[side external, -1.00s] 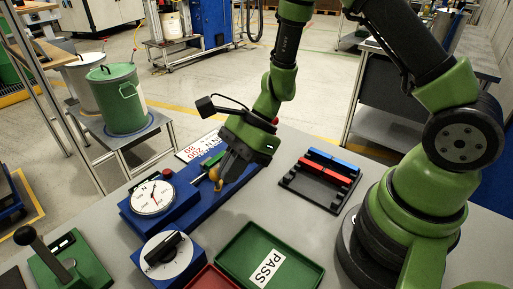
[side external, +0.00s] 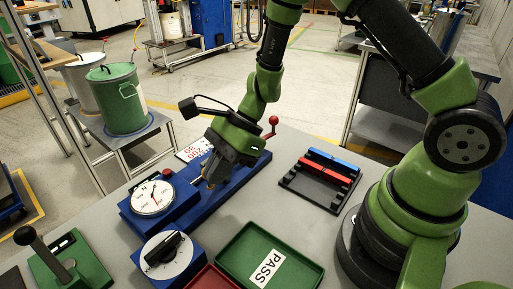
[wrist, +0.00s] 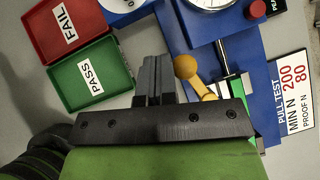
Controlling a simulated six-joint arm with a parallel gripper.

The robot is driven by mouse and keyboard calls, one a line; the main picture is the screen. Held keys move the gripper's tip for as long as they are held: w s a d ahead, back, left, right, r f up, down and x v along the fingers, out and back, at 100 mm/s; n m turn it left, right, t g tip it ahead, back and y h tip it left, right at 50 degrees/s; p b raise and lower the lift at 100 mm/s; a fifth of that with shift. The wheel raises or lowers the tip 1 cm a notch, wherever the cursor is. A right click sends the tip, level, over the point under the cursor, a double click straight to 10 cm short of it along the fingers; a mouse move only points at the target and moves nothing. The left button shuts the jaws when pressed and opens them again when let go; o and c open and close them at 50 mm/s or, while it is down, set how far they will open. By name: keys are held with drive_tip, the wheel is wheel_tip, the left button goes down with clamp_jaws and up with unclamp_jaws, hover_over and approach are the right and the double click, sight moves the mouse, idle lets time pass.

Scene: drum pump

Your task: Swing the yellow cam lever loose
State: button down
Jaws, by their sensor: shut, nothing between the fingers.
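The yellow cam lever (wrist: 197,80) shows in the wrist view, with its round knob up and left of its pivot end. It lies across the blue base beside a green and metal clamped part (wrist: 236,62). My gripper (wrist: 157,62) is shut and empty, its fingertips just left of the yellow knob in that view. I cannot tell whether they touch it. In the side view my gripper (side external: 208,180) is low over the blue fixture (side external: 238,180) and hides most of the lever; only small bits of yellow show around the fingers.
A dial gauge (side external: 152,197) stands left of my gripper, and a black-knobbed selector (side external: 165,252) is nearer the camera. A red-balled handle (side external: 273,121) rises behind the gripper. The green PASS tray (side external: 290,248), red tray (side external: 212,279) and black rack (side external: 312,190) lie around the fixture.

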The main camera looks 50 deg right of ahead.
drive_tip(key=shift+s, duration=0.15)
drive_tip(key=s+d+r, duration=0.3)
drive_tip(key=s+r, duration=0.5)
drive_tip(key=s, duration=0.1)
drive_tip(key=shift+s+d+r, duration=0.15)
drive_tip(key=shift+s+r, duration=0.1)
idle(0.4)
